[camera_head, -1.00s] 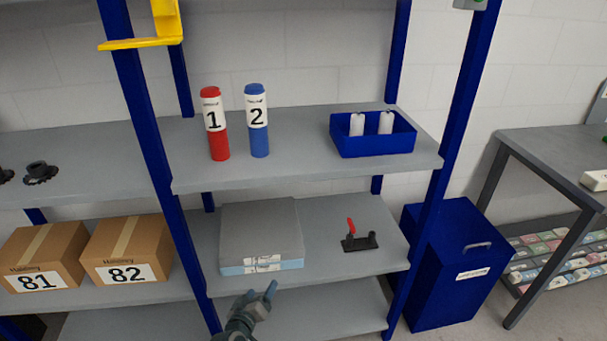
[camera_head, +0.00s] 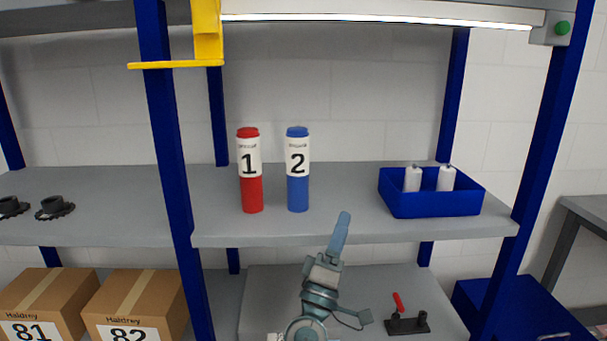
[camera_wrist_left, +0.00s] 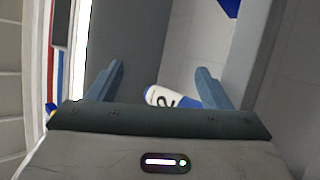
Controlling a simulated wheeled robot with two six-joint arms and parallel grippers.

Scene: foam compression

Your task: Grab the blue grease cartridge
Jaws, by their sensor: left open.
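The blue grease cartridge (camera_head: 298,192), with a white band marked 2, stands upright on the upper grey shelf. In the left wrist view the cartridge (camera_wrist_left: 166,98) shows between the two open fingers, beyond them and partly hidden behind the gripper body. My left gripper (camera_head: 341,235) is in front of the shelf edge, lower and to the right of the cartridge, apart from it. It also shows in the left wrist view (camera_wrist_left: 153,84), open and empty. A red cartridge (camera_head: 251,193) marked 1 stands just left of the blue one. My right gripper is not in view.
A blue bin (camera_head: 430,204) with white bottles stands on the shelf at the right. Blue posts (camera_head: 166,130) and a yellow bracket (camera_head: 207,40) frame the left side. Cardboard boxes (camera_head: 133,305) sit lower left. A red-handled clamp (camera_head: 407,322) sits below. Shelf between cartridge and bin is clear.

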